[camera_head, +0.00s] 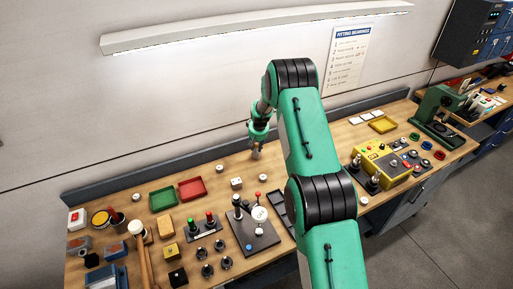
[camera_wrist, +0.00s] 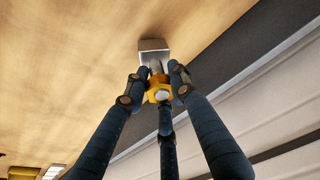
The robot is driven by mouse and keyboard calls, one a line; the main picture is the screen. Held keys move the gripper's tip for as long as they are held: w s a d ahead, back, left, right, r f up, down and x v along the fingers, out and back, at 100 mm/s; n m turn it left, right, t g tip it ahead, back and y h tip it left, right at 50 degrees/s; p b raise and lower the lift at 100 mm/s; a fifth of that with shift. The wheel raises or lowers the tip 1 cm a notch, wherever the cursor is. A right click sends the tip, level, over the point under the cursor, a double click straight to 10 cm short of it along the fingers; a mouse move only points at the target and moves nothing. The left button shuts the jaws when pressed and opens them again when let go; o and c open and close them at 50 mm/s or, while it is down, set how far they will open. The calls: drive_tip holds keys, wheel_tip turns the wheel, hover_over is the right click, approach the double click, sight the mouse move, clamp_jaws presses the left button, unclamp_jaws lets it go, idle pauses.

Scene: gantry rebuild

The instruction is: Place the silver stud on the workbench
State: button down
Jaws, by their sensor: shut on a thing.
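My gripper (camera_head: 256,153) is over the back middle of the wooden workbench (camera_head: 338,132), pointing down. In the wrist view its dark fingers (camera_wrist: 154,84) are closed around the silver stud (camera_wrist: 153,47), whose square, block-like end sticks out past the fingertips. A yellow part with a pale round face sits between the fingers; I cannot tell if it belongs to the stud. The stud's end appears close to the bench top, but I cannot tell whether it touches. In the head view the stud is too small to make out clearly.
A red tray (camera_head: 192,189) and a green tray (camera_head: 163,198) lie left of my gripper. A white block (camera_head: 237,183) and a lever panel (camera_head: 262,239) are in front. A yellow control box (camera_head: 385,163) stands right. The bench's dark back rail runs behind. Bare wood surrounds the gripper.

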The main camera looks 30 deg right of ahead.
drive_tip(key=shift+f, duration=0.35)
drive_tip(key=shift+f, duration=0.2)
drive_tip(key=c, duration=1.4)
unclamp_jaws()
drive_tip(key=shift+r, duration=0.15)
drive_tip(key=b+v, duration=0.1)
drive_tip(key=v, duration=1.1)
drive_tip(key=shift+r, duration=0.15)
